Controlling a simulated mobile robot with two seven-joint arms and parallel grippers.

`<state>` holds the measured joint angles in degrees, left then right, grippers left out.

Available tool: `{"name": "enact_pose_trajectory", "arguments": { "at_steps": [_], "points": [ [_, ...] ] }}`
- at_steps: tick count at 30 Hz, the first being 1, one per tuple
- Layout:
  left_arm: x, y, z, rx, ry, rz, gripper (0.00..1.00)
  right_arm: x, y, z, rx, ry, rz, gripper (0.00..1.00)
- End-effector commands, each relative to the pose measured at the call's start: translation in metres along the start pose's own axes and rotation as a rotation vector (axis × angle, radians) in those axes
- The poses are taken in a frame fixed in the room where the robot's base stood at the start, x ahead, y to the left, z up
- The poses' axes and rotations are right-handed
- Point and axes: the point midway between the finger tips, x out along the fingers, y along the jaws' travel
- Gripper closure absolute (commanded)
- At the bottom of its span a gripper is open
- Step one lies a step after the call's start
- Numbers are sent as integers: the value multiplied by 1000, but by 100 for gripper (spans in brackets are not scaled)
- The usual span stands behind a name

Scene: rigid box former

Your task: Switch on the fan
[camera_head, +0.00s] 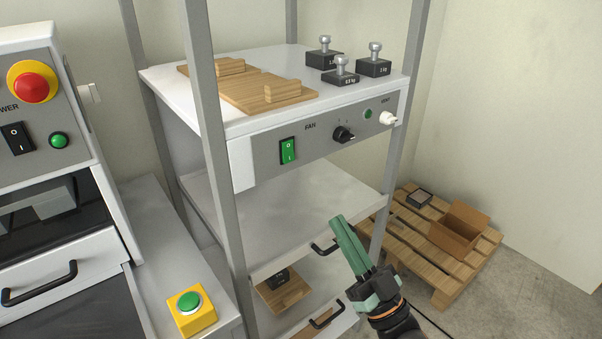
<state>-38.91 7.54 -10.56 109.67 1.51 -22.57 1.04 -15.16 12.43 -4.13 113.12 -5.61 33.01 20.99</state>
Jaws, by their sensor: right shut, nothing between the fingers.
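The grey control panel (262,158) is on the front edge of the rack's upper shelf. It bears the word FAN, with a green rocker switch (288,151) to the left of the word and a black rotary knob (342,134) to the right. Whether the rocker is pressed to on or off I cannot tell. The fan itself is not recognisable in view. My right gripper (338,218) is shut and empty, with its green fingers pointing up, below the panel and apart from it. My left gripper is out of view.
Rack posts (205,110) stand beside the panel. A white knob (388,118) and green lamp (368,114) are at its right end. Weights (374,66) and wooden boards (262,92) lie on top. A machine (70,170) with a red button stands left; a pallet (440,281) lies right.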

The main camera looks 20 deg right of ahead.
Motion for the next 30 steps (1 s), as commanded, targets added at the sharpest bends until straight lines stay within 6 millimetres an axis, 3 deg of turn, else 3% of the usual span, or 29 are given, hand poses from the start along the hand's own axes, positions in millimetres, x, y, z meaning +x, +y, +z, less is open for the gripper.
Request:
{"name": "enact_pose_trajectory", "arguments": {
  "at_steps": [15, 21, 30],
  "points": [
    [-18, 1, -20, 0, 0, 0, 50, 102, 0, -3, 0, 4, 0, 100],
    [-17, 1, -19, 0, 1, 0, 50, 117, 0, 20, 1, -1, 1, 100],
    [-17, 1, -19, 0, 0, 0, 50, 124, 0, 29, 1, -1, 1, 100]
  ]
}}
